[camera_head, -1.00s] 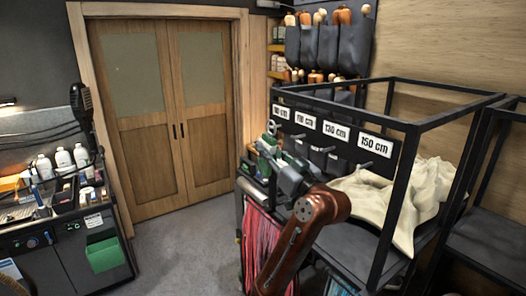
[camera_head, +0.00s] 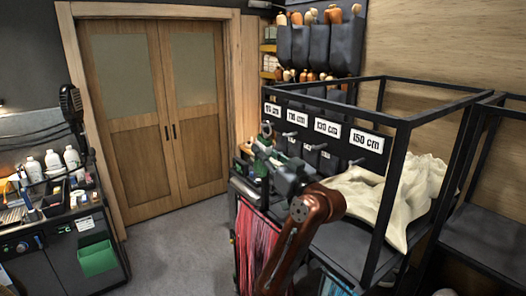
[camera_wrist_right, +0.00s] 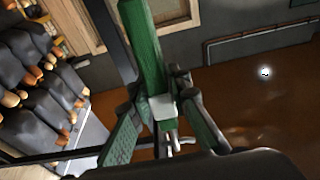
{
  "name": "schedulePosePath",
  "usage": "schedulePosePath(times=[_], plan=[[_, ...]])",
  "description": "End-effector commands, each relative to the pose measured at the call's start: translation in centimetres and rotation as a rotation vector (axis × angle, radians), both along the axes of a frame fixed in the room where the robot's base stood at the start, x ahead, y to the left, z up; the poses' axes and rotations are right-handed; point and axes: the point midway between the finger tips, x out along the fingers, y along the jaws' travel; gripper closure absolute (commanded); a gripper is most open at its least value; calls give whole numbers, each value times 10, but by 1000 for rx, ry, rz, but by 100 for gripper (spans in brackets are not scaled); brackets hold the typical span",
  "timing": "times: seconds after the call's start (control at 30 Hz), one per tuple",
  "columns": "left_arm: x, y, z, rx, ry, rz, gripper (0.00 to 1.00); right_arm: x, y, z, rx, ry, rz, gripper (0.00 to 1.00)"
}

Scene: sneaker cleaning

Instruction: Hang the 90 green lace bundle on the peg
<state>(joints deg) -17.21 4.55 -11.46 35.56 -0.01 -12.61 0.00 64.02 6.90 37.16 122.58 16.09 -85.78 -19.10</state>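My right gripper (camera_head: 266,146) is at the far left end of the peg rack, just below the 90 cm label (camera_head: 272,109). In the right wrist view my right gripper (camera_wrist_right: 162,100) has its fingers closed in around a green lace bundle (camera_wrist_right: 143,40). A white band (camera_wrist_right: 163,106) shows on the bundle between the fingertips. In the head view the bundle is hard to make out behind the gripper. The 90 cm peg is hidden or too small to tell from the gripper. My left gripper is out of view.
Further labels, 110 cm (camera_head: 298,118), 130 cm (camera_head: 327,127) and 150 cm (camera_head: 365,140), run along the rack. Red-pink laces (camera_head: 257,240) hang below. A cream cloth (camera_head: 422,190) lies inside the black frame (camera_head: 392,190). The floor (camera_head: 185,240) at left is clear.

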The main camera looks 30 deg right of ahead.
Motion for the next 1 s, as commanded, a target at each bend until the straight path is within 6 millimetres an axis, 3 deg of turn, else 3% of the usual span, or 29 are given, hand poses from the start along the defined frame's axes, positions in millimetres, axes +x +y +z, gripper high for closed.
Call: schedulePosePath(times=[0.3,0.67,0.77,1.0], plan=[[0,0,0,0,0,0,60,0,0,0,0,0,0,63],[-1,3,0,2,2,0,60,-5,-1,-1,-1,0,-2,63],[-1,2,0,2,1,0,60,-17,-2,-3,0,-2,-2,63],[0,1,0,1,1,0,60,-65,-6,-14,-2,-2,-4,63]])
